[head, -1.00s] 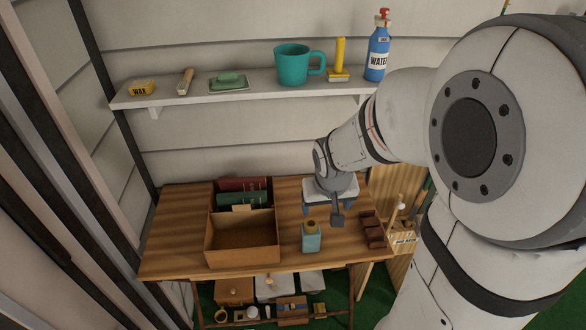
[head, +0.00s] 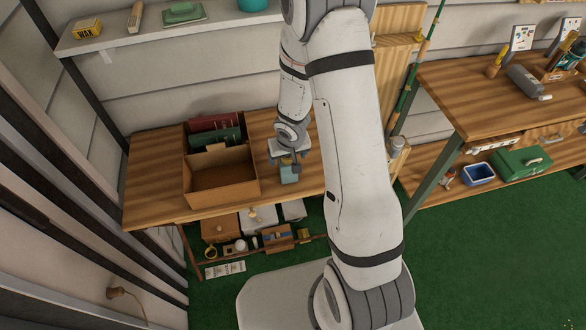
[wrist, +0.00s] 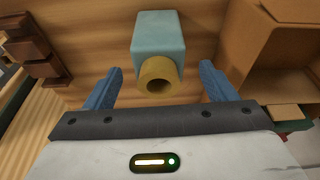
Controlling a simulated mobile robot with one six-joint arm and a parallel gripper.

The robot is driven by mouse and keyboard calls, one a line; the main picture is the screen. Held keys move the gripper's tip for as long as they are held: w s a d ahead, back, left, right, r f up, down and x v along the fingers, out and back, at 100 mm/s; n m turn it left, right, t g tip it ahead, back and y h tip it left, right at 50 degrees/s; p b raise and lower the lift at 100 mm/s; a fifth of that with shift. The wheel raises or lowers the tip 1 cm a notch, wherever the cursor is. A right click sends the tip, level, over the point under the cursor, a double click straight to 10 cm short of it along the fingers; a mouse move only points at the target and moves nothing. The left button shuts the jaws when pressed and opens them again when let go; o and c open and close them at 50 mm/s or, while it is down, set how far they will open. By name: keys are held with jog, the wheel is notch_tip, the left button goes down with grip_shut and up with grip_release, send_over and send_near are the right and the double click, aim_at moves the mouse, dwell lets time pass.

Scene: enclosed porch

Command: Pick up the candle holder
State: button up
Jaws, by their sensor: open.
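The candle holder appears to be the pale teal block with a round, hollow brass-coloured top (wrist: 160,38). It stands on the wooden table and also shows in the head view (head: 289,176), partly covered by my gripper. My gripper (wrist: 160,74) is open above it. In the wrist view its two blue fingers are on either side of the brass top, with a gap on each side. Nothing is held. How far the fingertips are above the table is hard to tell.
An open cardboard box (head: 222,198) stands close to the left of the block, with red and green books (head: 214,132) behind it. Dark brown blocks (wrist: 36,48) lie on the other side. A wall shelf (head: 125,40) hangs above, and a second wooden table (head: 500,85) stands at the right.

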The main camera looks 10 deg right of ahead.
jog(key=b+x, duration=0.3)
jog(key=x, duration=0.2)
jog(key=shift+f+b, duration=0.2)
jog(key=shift+b, duration=0.2)
jog(key=shift+r, duration=0.1)
jog(key=shift+c, duration=0.4)
jog(key=c, duration=1.2)
